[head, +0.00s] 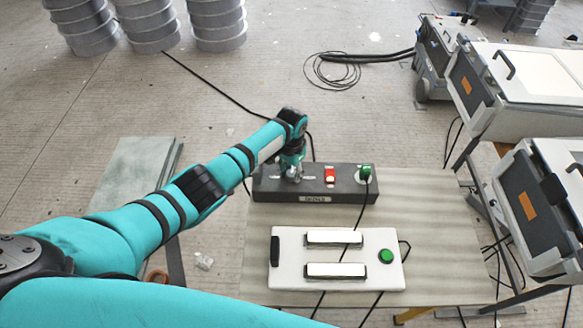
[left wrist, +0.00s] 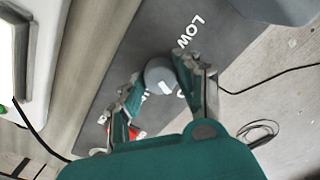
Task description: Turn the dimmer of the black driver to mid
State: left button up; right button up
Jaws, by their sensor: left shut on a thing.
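The black driver (head: 345,190) is a long dark box on the table, with a small label on its front. Its dimmer is a round grey knob (left wrist: 158,72) with a pale pointer mark, seen in the left wrist view. The word LOW (left wrist: 190,31) is printed beside it; other lettering is partly hidden by the fingers. My left gripper (head: 291,173) is over the left part of the driver. In the left wrist view its fingers (left wrist: 160,80) are on either side of the knob, shut on it. My right gripper is not in view.
The driver also carries a red switch (head: 330,175) and a green plug (head: 365,171) with a black cable. A white panel (head: 290,255) with two light bars and a green button (head: 386,256) lies in front. Grey cabinets (head: 520,75) stand at the right.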

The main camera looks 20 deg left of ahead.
aim_at(291, 173)
pick_arm(q)
jog(key=shift+r+n+p, duration=0.1)
jog(key=shift+n+p, duration=0.65)
jog(key=shift+n, duration=1.25)
jog(key=shift+w, duration=0.1)
jog(key=o, duration=1.2)
jog(key=shift+c, duration=0.2)
notch_tip(291, 173, up, 12)
